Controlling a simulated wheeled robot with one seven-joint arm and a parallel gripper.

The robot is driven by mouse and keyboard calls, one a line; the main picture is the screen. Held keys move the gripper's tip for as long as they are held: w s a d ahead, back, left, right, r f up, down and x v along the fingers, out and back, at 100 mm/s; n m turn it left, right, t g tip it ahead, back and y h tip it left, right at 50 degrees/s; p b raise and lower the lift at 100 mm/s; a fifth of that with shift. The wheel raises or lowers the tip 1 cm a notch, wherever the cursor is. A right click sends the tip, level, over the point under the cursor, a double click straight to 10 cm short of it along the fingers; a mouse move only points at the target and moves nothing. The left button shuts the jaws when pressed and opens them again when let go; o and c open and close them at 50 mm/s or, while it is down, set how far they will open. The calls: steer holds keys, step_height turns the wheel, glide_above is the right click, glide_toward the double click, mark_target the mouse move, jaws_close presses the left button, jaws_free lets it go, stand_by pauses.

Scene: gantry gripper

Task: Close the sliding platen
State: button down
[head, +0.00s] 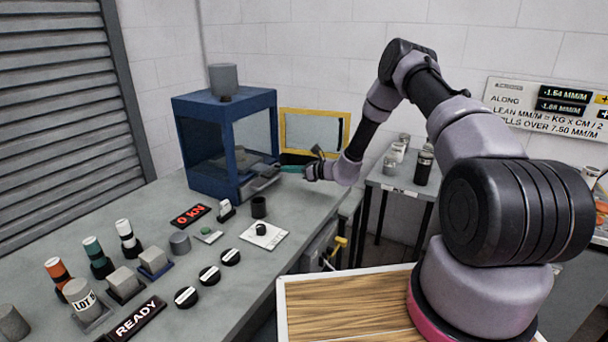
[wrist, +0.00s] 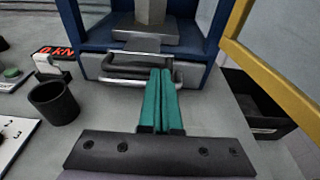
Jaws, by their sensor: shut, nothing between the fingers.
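The blue press cabinet (head: 232,98) stands on the bench with its yellow-framed door (head: 313,112) swung open to the right. The sliding platen (head: 258,184) shows at the cabinet's lower front, with a metal bar handle. In the wrist view, the platen (wrist: 95,72) has its handle (wrist: 118,82) across the front, below a grey block on a post. My gripper (head: 284,169) is in front of the opening. In the wrist view, the teal fingers of my gripper (wrist: 160,76) are together and empty, over the right part of the handle. I cannot tell whether they touch it.
A dark cup (wrist: 53,102) stands left of my gripper, near a red "0 kN" display (head: 190,215). The open door's yellow frame is close on the right in the wrist view. A black bin (wrist: 255,105) lies below it. Knobs and sample cylinders occupy the nearer bench.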

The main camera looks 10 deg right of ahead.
mark_target(273, 165)
steer(key=x, duration=0.3)
steer(key=shift+a+r, duration=0.1)
steer(key=shift+r, duration=0.2)
steer(key=shift+w+a+r, duration=0.1)
steer(key=shift+w+a, duration=0.1)
steer(key=shift+r, duration=0.15)
